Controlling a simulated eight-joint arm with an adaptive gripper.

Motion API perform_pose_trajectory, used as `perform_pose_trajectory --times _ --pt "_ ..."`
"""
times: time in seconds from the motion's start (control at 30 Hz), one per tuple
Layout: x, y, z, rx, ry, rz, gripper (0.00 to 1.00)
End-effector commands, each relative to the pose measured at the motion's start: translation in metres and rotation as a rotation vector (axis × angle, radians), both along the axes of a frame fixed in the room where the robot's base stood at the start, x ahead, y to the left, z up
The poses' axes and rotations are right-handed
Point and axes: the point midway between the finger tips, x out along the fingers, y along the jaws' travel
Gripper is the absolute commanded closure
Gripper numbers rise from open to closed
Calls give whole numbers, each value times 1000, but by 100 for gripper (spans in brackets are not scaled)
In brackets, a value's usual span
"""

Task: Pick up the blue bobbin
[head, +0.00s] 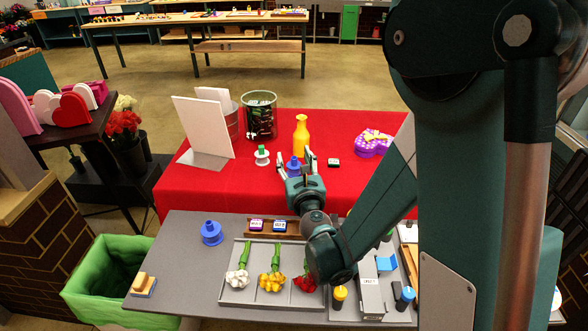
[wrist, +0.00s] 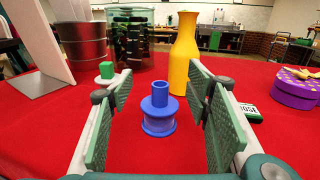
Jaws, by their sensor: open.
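The blue bobbin (wrist: 158,112) stands upright on the red cloth in the wrist view, ahead of and between the open fingers of my gripper (wrist: 160,125). It has a round flanged base and a narrower top. In the head view the blue bobbin (head: 293,166) shows in part behind my gripper (head: 297,170), which hides its lower part. My gripper is open and empty, with its green pads on either side of the bobbin's line. I see no contact between the pads and the bobbin.
A yellow bottle (wrist: 185,55) stands close behind the bobbin. A white-and-green spool (head: 262,155) is to the left, a small dark box (head: 334,163) and a purple gift box (head: 374,143) to the right. A white board (head: 203,128) stands back left. Another blue object (head: 212,233) stands on the grey table.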

Motion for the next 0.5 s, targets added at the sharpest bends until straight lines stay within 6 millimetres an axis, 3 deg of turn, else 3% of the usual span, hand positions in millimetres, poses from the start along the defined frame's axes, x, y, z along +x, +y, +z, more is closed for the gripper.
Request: perform_pose_trajectory --times 0.27,0.5 --pt "0 0 0 0 0 0 52" --pt "0 0 0 0 0 0 84"
